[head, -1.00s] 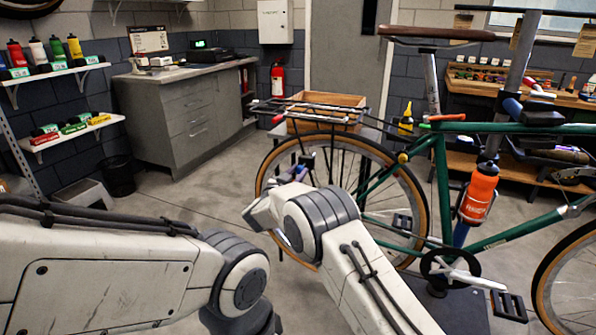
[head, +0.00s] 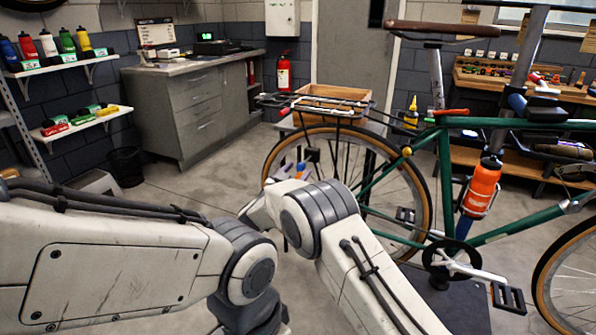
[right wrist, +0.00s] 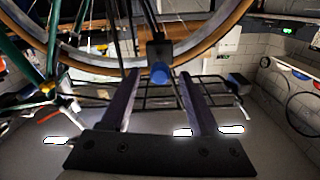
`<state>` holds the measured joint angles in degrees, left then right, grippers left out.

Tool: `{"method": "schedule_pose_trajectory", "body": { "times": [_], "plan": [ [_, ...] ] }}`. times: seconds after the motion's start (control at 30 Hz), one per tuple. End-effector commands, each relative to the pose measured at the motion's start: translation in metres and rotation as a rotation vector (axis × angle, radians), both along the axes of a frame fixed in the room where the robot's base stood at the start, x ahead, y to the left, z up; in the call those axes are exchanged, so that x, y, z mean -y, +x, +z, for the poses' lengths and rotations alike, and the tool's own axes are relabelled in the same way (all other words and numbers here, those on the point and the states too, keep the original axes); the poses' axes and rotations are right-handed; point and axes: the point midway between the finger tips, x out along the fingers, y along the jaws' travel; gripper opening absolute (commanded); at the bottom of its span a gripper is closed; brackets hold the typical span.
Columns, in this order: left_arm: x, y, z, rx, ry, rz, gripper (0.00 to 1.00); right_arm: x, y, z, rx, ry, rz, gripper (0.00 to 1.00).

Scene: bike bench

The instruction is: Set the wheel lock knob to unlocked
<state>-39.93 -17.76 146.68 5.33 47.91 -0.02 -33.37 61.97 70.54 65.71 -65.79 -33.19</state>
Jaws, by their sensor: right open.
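The wheel lock is a small black box with a blue knob (right wrist: 159,73), seen close up in the right wrist view beside the bike's rear wheel (right wrist: 205,40). In the head view the black lock box (head: 312,155) sits by the wheel spokes under the rear rack. My right gripper (head: 293,170) is open just in front of it. In the right wrist view the two fingers of my right gripper (right wrist: 159,78) stand to either side of the knob, with gaps showing. The knob's setting cannot be read. My left gripper is out of view; only my left arm shows.
The green bike (head: 445,185) stands at right with an orange bottle (head: 481,187) on its frame. A wooden crate (head: 335,93) is at its rear rack (head: 320,104). A grey cabinet (head: 195,110) and bin (head: 126,166) stand at the back left. The floor between is clear.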

Motion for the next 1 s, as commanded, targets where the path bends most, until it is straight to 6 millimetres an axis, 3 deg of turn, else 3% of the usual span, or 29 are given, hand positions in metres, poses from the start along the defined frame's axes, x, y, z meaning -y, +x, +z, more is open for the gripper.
{"method": "schedule_pose_trajectory", "body": {
  "times": [0.3,0.5,0.7,1.0],
  "plan": [
    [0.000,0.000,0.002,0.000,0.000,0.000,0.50,-0.024,-0.056,0.000,-0.001,-0.001,0.003,0.62],
    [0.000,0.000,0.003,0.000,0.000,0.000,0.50,-0.035,-0.083,0.000,0.000,0.000,0.001,0.62],
    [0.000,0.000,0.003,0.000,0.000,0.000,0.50,-0.038,-0.091,0.000,0.001,0.001,-0.001,0.62],
    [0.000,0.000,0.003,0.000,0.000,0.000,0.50,-0.036,-0.089,0.002,-0.004,0.004,0.008,0.62]
  ]
}}
